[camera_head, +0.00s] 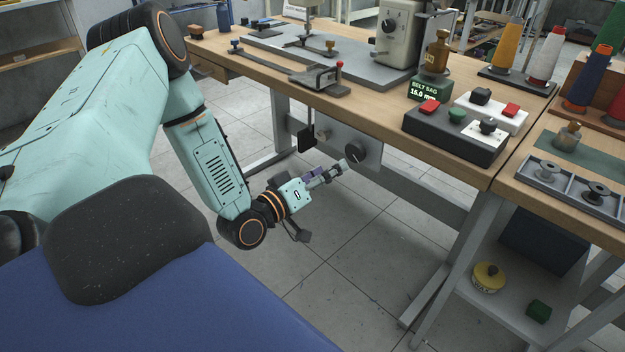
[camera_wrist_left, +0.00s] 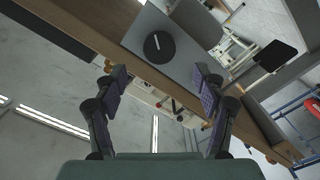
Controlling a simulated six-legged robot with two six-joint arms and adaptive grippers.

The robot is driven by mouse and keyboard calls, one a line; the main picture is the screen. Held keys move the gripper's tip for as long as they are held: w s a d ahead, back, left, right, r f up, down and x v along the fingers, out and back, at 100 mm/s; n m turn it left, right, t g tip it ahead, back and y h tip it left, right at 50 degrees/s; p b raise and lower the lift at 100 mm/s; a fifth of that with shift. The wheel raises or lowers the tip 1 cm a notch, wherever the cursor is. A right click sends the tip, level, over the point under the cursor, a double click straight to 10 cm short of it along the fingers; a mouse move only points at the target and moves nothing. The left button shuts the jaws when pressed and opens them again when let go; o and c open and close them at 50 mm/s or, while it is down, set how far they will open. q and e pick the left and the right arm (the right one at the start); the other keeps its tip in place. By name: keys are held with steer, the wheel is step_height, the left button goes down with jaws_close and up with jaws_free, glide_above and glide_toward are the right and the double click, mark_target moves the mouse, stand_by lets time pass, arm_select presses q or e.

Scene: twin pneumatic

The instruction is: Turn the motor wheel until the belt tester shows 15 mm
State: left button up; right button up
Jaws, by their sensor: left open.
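The motor wheel (camera_head: 362,151) is a dark round disc with a white mark, on the grey motor plate under the table. It also shows in the left wrist view as a black disc (camera_wrist_left: 159,47). The belt tester (camera_head: 430,89) is a small dark green display on the table, labelled BELT SAG. Its small digits look like 15.0 or 16.0 mm; I cannot tell which. My left gripper (camera_head: 338,170) is just in front of the wheel, on its lower left in the head view. Its fingers (camera_wrist_left: 161,78) are spread, with nothing between them and the wheel beyond, apart from them.
The wooden table (camera_head: 445,155) overhangs the wheel. A black pedal-like plate (camera_head: 305,140) hangs left of it. A control box (camera_head: 455,133) with red and green buttons stands on top. Table legs (camera_head: 455,255) stand to the right. The floor below the arm is clear.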

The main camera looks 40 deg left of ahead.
arm_select(q)
steer(key=shift+s+a, duration=0.15)
steer(key=shift+s, duration=2.05)
steer(key=s+d+f+m+g+p, duration=0.1)
steer(key=s+d+f+g, duration=0.3)
steer(key=f+g, duration=0.15)
steer(key=s+d+f+g+p, duration=0.1)
steer(key=s+d+f+g, duration=0.25)
steer(key=f, duration=0.25)
steer(key=s+d+m+g+p, duration=0.2)
steer(key=s+d+g, duration=0.1)
steer(key=s, duration=0.6)
steer(key=s+d+m+g+y+p, duration=0.1)
steer(key=s+d+m+g+p, duration=0.2)
steer(key=s+g, duration=0.3)
steer(key=s, duration=0.4)
steer(key=shift+s+d+f+m, duration=0.2)
steer(key=shift+d+f+m, duration=0.1)
steer(key=shift+d+f, duration=0.1)
steer(key=shift+a, duration=0.1)
